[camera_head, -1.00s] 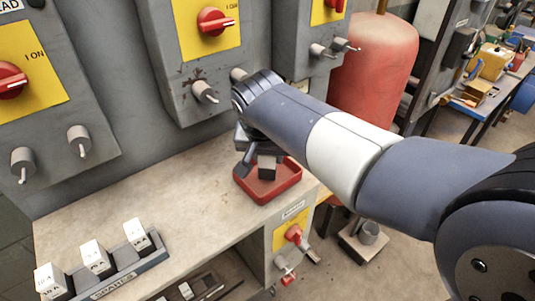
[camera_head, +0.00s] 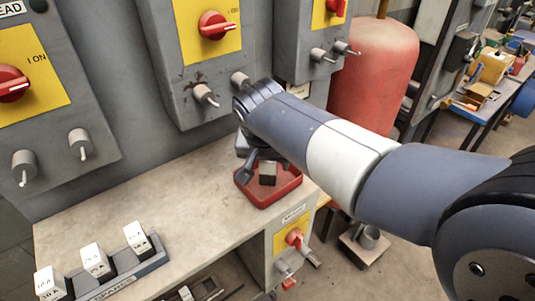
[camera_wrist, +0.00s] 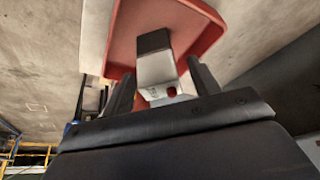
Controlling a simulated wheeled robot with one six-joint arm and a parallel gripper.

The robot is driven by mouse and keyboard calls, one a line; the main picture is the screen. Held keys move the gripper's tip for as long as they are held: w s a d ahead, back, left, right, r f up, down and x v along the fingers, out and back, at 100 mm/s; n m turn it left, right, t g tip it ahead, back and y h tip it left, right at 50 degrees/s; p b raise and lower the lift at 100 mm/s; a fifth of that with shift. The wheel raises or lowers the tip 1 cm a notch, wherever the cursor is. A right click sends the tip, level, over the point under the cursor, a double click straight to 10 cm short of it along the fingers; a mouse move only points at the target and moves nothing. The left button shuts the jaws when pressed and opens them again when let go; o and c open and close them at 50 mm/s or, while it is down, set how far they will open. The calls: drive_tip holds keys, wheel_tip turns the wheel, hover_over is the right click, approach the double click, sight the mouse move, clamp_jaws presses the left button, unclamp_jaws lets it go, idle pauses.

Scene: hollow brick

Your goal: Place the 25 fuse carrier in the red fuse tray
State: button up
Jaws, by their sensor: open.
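The red fuse tray (camera_head: 285,192) sits at the bench's right end, below my wrist. A fuse carrier (camera_head: 268,170) with a dark end is in the tray area. In the wrist view, the carrier (camera_wrist: 157,69) has a white body, a dark end and a red spot, against the floor of the tray (camera_wrist: 122,35). My gripper (camera_wrist: 161,85) is open, with one finger on each side of the carrier and gaps showing. It also shows in the head view (camera_head: 256,168), partly hidden by my arm. I cannot read the carrier's rating or tell whether it touches the tray floor.
A grey spares rack (camera_head: 125,277) at the front left holds several white carriers (camera_head: 96,259). Grey switch boxes (camera_head: 190,95) with protruding knobs stand close behind the tray. A red tank (camera_head: 372,75) stands to the right. The bench top (camera_head: 150,205) between rack and tray is clear.

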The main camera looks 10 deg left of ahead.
drive_tip(key=b+v, duration=0.1)
drive_tip(key=v, duration=1.1)
drive_tip(key=shift+r, duration=0.2)
idle(4.0)
